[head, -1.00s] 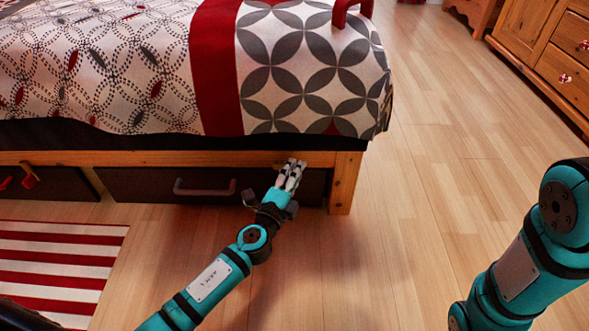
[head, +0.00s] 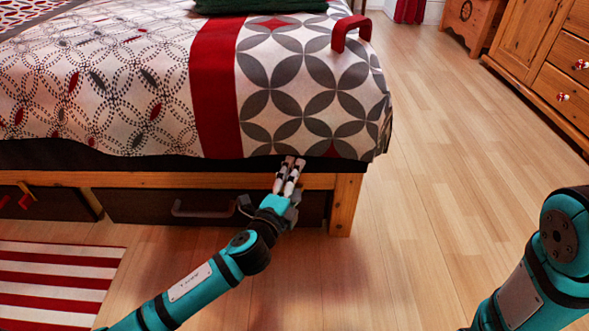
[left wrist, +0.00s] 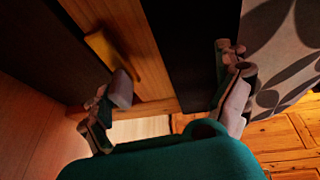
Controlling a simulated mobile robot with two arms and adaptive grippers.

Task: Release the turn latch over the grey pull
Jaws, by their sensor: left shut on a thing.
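The grey pull (head: 205,208) is on the dark drawer front (head: 140,207) under the bed's wooden rail (head: 200,180). In the left wrist view a small yellow turn latch (left wrist: 102,48) lies slanted at the wooden rail, just beyond the left-hand finger. In the head view my gripper hides the latch. My left gripper (head: 290,170) is at the rail right of the grey pull, fingertips up by the quilt's lower edge. In the left wrist view its fingers (left wrist: 178,82) stand apart, spanning rail and dark bed base, shut on the bed frame. My right gripper is out of view.
The bed leg (head: 344,205) stands right of my left gripper. A striped rug (head: 60,270) lies front left. The wooden floor (head: 450,150) right of the bed is clear.

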